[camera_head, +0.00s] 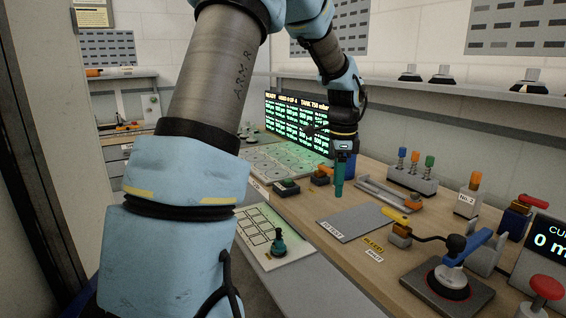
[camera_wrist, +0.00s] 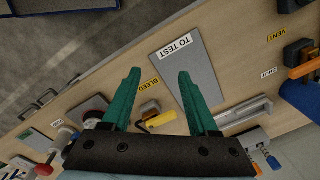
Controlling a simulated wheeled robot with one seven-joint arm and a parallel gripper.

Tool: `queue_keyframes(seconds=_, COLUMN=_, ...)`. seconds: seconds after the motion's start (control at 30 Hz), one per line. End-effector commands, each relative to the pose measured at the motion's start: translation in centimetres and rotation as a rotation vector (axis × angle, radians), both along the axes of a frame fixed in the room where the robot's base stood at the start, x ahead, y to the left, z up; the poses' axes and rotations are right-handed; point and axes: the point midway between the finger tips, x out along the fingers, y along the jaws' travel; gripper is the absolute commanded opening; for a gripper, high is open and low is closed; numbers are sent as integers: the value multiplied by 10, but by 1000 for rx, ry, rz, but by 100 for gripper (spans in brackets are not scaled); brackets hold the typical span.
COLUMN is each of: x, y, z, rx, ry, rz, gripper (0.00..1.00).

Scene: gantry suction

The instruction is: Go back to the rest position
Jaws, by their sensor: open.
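My gripper (camera_head: 339,176) hangs from my blue arm above the wooden workbench (camera_head: 312,212), pointing down, with green fingers. In the wrist view my gripper (camera_wrist: 158,90) shows its two green fingers spread apart with nothing between them. Below it lies the grey "TO TEST" plate (camera_head: 349,223), which is empty; it also shows in the wrist view (camera_wrist: 191,75). My upper arm hides part of the left side in the head view.
A yellow-handled valve (camera_head: 398,228) stands by the bleed and shut labels. A blue-handled clamp device (camera_head: 455,270) is at the front right. A rack of coloured pegs (camera_head: 411,180) stands behind. A lit screen (camera_head: 296,125) is at the back.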

Motion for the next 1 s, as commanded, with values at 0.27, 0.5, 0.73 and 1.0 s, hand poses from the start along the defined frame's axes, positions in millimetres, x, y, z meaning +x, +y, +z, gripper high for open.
queue_keyframes(seconds=0.27, x=-82, y=153, z=-25, rx=-84, ry=-38, rz=967, gripper=60)
queue_keyframes(seconds=0.5, x=-145, y=211, z=-42, rx=-152, ry=-51, rz=1488, gripper=60)
queue_keyframes(seconds=0.73, x=-156, y=218, z=-45, rx=-165, ry=-52, rz=1580, gripper=60)
queue_keyframes(seconds=1.0, x=-156, y=218, z=-45, rx=-164, ry=-51, rz=1575, gripper=60)
